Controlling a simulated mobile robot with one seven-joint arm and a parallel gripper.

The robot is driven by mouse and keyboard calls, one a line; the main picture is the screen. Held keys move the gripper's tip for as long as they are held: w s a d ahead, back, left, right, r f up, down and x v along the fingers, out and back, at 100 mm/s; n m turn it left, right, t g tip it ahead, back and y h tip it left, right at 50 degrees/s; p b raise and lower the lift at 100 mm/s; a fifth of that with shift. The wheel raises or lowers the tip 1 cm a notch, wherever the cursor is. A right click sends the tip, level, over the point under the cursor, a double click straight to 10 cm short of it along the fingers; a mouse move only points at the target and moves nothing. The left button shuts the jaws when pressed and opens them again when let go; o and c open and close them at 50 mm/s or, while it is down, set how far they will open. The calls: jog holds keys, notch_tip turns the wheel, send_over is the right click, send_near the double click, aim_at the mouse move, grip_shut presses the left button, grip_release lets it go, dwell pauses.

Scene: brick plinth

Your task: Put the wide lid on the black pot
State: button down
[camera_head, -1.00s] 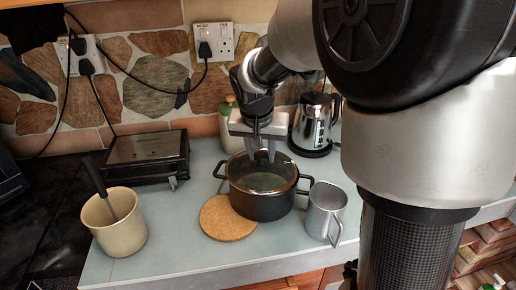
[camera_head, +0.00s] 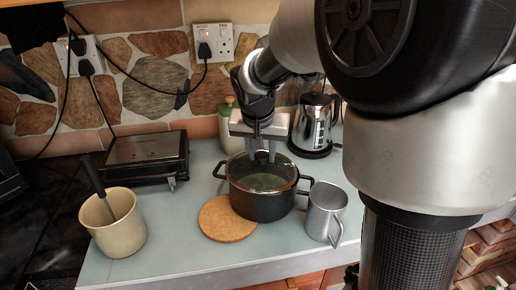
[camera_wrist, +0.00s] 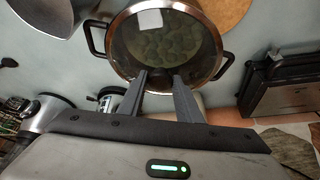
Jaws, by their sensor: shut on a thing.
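The black pot (camera_head: 262,205) stands on the counter with a handle at each side. The wide lid (camera_head: 246,180), glass with a copper-coloured rim, lies over the pot's mouth. It looks level and roughly centred, at the height of the pot's rim; I cannot tell whether a small gap is left. My gripper (camera_head: 262,157) points down from above and is shut on the lid's dark knob. In the wrist view the fingers (camera_wrist: 160,78) close on the knob at the near part of the lid (camera_wrist: 190,50), and the pot's handles show on both sides.
A round cork mat (camera_head: 222,222) lies against the pot's front left. A metal mug (camera_head: 325,211) stands close at its right. A kettle (camera_head: 313,125) and a pale jar (camera_head: 230,140) stand behind. A black grill (camera_head: 146,158) and a beige crock (camera_head: 114,232) are left.

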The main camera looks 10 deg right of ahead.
jog(key=c, duration=1.3)
grip_release()
jog(key=shift+s+f, duration=0.4)
jog(key=shift+f, duration=0.4)
jog(key=shift+o, duration=0.5)
jog(key=shift+s+a, duration=0.1)
jog(key=shift+a, duration=0.2)
jog(key=shift+s+a+r, duration=0.1)
jog(key=shift+r, duration=0.5)
jog(key=w+d+p+v, duration=0.1)
jog(key=p+v, duration=0.1)
jog(key=v, duration=1.5)
jog(key=shift+r, duration=0.35)
jog(key=shift+s, duration=0.15)
jog(key=s+d+r+n+t+y+p, duration=0.1)
jog(key=s+n+p, duration=0.3)
jog(key=s, duration=1.3)
jog(key=d+p, duration=0.1)
jog(key=p, duration=0.3)
jog(key=shift+s+d+y+p, duration=0.25)
jog(key=shift+s+y+p, duration=0.15)
